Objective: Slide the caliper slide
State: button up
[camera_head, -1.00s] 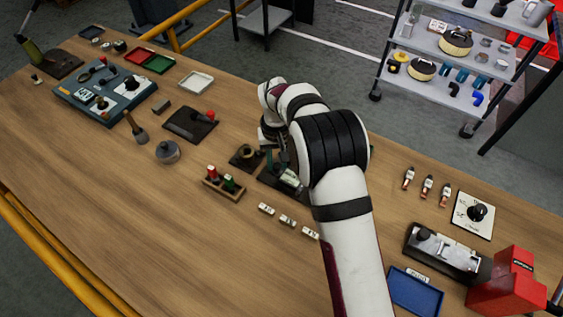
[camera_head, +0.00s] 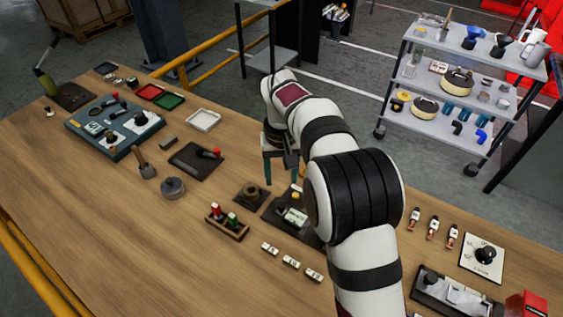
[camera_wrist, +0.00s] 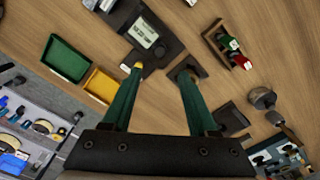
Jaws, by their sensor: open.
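The caliper is a pale block with a grey display on a dark base plate (camera_head: 274,211), partly hidden by my arm. The block (camera_head: 292,217) also shows in the wrist view (camera_wrist: 144,33). A small yellow knob (camera_head: 296,195) stands at the plate's near-arm side; it shows in the wrist view beside my left fingertip (camera_wrist: 138,65). I cannot tell whether they touch. My gripper (camera_head: 281,180) has two green fingers, spread and empty, pointing down by the plate; they also show in the wrist view (camera_wrist: 160,77).
A dark square block with a round ring (camera_head: 250,194) sits left of the plate. A wooden holder with red and green knobs (camera_head: 227,224) and several small white blocks (camera_head: 291,261) lie in front. Green (camera_wrist: 65,57) and yellow (camera_wrist: 101,86) trays are near in the wrist view.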

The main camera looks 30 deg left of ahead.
notch_tip(320, 180, up, 5)
jog(key=shift+r, duration=0.1)
dwell(0.3)
